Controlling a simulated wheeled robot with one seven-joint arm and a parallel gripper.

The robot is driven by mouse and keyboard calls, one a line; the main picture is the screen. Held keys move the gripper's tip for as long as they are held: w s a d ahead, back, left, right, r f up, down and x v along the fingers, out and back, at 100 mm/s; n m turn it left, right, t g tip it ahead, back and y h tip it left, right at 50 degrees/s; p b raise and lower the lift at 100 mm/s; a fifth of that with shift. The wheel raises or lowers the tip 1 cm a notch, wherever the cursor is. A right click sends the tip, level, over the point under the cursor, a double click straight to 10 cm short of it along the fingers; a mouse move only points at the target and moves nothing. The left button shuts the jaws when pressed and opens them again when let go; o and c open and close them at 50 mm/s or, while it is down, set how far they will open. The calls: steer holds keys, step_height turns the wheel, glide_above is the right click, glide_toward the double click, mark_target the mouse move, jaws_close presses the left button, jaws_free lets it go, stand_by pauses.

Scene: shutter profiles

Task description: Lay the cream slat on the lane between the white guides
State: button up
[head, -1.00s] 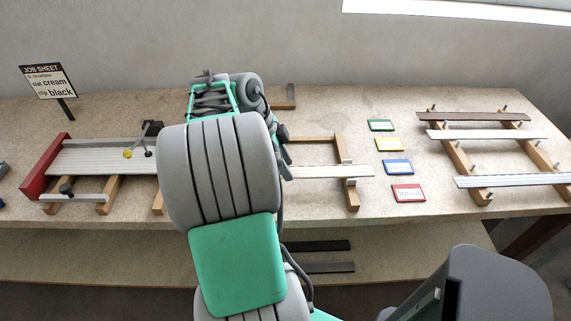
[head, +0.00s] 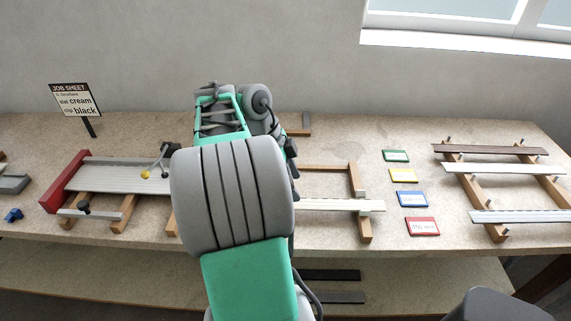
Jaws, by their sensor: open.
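A pale cream-looking slat (head: 342,205) shows to the right of my arm, lying across a wooden frame (head: 362,222); its left part is hidden behind my arm. At the left, a ribbed pale panel (head: 120,179) lies between a rear guide rail (head: 125,161) and a short white front guide (head: 98,213), against a red end block (head: 66,182). Whether the slat joins this panel is hidden. My arm fills the middle of the view and covers my gripper's jaws, so what is between them cannot be seen.
A job sheet (head: 75,100) reads slat cream, clip black. Dark clamps (head: 169,155) sit by the panel. Coloured cards (head: 412,199) lie right of the frame. A rack at right holds a brown slat (head: 490,149) and white slats (head: 505,168). Dark strips (head: 333,297) lie below.

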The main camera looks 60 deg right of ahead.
steer(key=p+v, duration=0.2)
steer(key=v, duration=0.5)
steer(key=w+a+n+t+h, duration=0.2)
steer(key=w+a+n+t, duration=0.2)
steer(key=w+a+n, duration=0.95)
steer(key=s+a+f+n+t+y, duration=0.1)
steer(key=a+f+n+y, duration=0.1)
steer(key=a+n, duration=0.6)
steer(key=s+a+f+n+t+y, duration=0.1)
steer(key=a+f+n+t+y, duration=0.1)
steer(key=a+n, duration=0.7)
steer(key=a+f, duration=0.1)
steer(key=a, duration=0.4)
steer(key=shift+a+f, duration=0.15)
steer(key=shift+f, duration=0.05)
